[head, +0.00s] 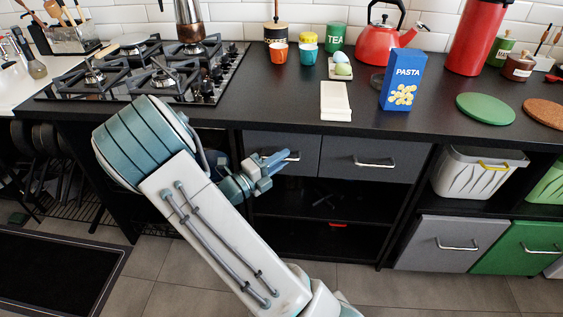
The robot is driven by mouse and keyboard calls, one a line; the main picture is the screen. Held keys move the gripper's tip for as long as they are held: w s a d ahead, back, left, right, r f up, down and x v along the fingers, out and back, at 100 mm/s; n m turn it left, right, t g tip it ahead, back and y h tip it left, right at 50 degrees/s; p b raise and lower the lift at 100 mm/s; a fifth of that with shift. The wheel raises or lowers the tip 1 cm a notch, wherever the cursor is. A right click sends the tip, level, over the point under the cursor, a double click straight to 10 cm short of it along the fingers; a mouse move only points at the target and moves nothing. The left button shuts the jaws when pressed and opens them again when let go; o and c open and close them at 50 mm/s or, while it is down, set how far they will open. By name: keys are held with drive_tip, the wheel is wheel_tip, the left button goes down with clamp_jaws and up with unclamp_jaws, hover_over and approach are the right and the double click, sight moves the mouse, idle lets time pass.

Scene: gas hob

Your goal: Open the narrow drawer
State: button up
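Two grey drawers sit side by side under the black worktop. The left one (306,146) looks narrower in the picture than the right one (350,160). Both appear shut. A silver bar handle (293,157) is on the left drawer, partly behind my fingers. The right drawer's handle (373,164) is fully in view. My gripper (278,160) is in front of the left drawer, with its fingertips at or close to the left part of that handle. I cannot tell whether they touch it, or how far apart the fingers are.
Open dark shelves (335,205) lie below the drawers. The worktop holds a gas hob (150,72), a pasta box (402,82) and a red kettle (385,45). A white basket (476,175) stands at right, above a lower grey front (455,245). Floor before the shelves is clear.

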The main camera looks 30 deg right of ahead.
drive_tip(key=shift+d, duration=0.25)
clamp_jaws()
